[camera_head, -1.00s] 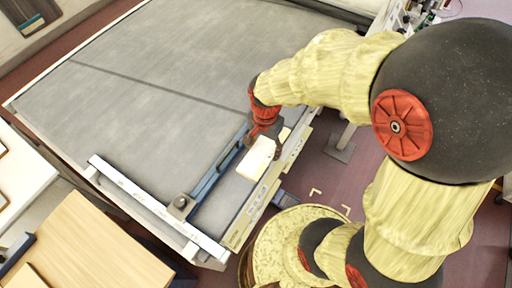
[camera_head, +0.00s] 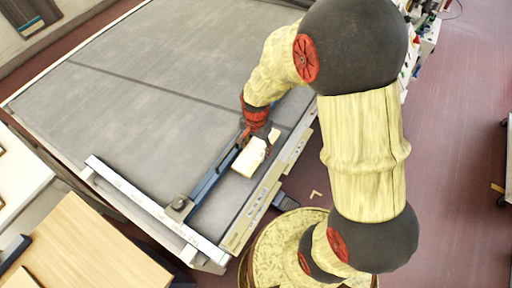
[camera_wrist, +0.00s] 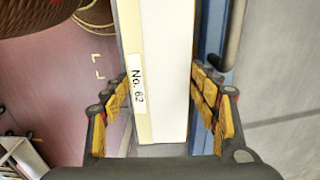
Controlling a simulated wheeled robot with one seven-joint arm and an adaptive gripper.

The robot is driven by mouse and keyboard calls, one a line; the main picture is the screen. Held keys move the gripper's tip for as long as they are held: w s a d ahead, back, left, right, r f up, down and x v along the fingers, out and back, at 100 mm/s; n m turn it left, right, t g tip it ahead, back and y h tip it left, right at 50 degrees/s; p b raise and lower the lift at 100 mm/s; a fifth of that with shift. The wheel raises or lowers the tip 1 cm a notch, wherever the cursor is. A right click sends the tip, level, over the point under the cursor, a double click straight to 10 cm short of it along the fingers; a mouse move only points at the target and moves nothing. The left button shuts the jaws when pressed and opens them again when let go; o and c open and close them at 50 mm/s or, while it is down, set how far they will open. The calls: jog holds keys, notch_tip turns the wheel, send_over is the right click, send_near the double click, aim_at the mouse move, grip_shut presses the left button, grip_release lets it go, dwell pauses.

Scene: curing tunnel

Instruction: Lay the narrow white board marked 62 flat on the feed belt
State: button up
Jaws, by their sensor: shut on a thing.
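The narrow white board (camera_head: 247,160) is in my gripper (camera_head: 258,134) near the front edge of the feed belt (camera_head: 130,100). In the wrist view the board (camera_wrist: 165,60) runs lengthwise between the yellow-padded fingers of my gripper (camera_wrist: 163,98), which is shut on it. A label reading "No. 62" is on its cream-coloured left side. The board lies close beside a blue rail (camera_head: 210,178). I cannot tell whether its underside touches the belt. The gripper hides part of the board in the head view.
A pale frame edge (camera_head: 262,195) with labels borders the belt on the near right. A white bar (camera_head: 150,206) crosses the belt's near end. A wooden table (camera_head: 85,245) stands at lower left. Most of the grey belt is bare.

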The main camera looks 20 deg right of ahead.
jog(key=shift+f, duration=0.4)
jog(key=shift+f+b, duration=0.2)
jog(key=shift+b, duration=0.15)
jog(key=o, duration=1.1)
notch_tip(320, 180, up, 13)
jog(key=p, duration=0.3)
notch_tip(320, 180, up, 11)
jog(key=n+t, duration=0.2)
jog(key=n, duration=0.2)
send_over(256, 150)
jog(key=s, duration=0.4)
jog(key=s+r+n+t, duration=0.1)
jog(key=s+r+n, duration=0.1)
jog(key=s+r, duration=0.1)
jog(key=s+r+n+t, duration=0.1)
jog(key=s+r+n, duration=0.1)
jog(key=s+r, duration=0.1)
jog(key=s+r+n+t, duration=0.1)
jog(key=s+r+n, duration=0.1)
jog(key=s+r, duration=0.1)
jog(key=shift+s+n+t, duration=0.3)
jog(key=shift+s+n, duration=0.1)
jog(key=shift+s, duration=0.05)
